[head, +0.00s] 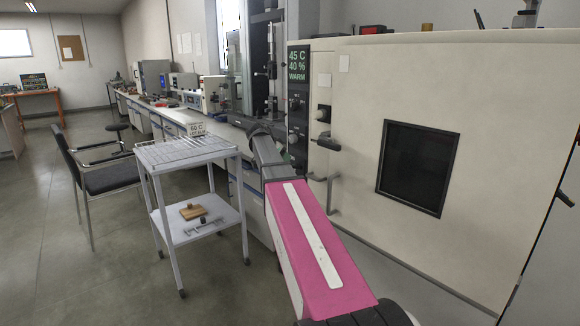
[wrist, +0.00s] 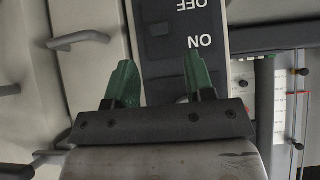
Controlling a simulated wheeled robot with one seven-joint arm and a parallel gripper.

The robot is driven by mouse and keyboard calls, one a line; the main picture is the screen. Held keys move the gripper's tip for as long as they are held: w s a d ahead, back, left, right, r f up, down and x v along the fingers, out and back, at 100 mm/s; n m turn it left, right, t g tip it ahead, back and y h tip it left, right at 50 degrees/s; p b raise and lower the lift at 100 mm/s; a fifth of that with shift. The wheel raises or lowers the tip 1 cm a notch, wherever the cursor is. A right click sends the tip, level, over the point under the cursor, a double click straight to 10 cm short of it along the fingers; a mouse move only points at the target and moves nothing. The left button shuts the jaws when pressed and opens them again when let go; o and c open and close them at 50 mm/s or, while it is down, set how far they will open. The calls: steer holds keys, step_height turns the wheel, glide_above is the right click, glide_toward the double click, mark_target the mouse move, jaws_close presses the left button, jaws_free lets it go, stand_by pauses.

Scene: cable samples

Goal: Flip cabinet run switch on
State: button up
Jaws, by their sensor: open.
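The cabinet (head: 480,80) is a large cream box with a dark window, on the right in the head view. Its dark control strip (head: 297,110) runs down its left edge below a green-lettered display (head: 298,66) reading 45 C, 40 %, WARM. In the wrist view the dark panel (wrist: 190,70) carries upside-down OFF and ON labels. A small dark switch (wrist: 160,29) sits to the left of them; its position is hard to tell. My gripper (wrist: 157,70) is open and empty, its green fingers apart in front of the panel, below the labels in the picture.
A black chair (head: 105,178) is farther left. Door handles (head: 332,192) stick out beside the strip. A long bench with instruments runs behind.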

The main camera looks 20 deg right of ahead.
mark_target(295, 167)
steer(key=x, duration=0.7)
steer(key=shift+d+f, duration=0.2)
steer(key=shift+d, duration=0.05)
jaws_close()
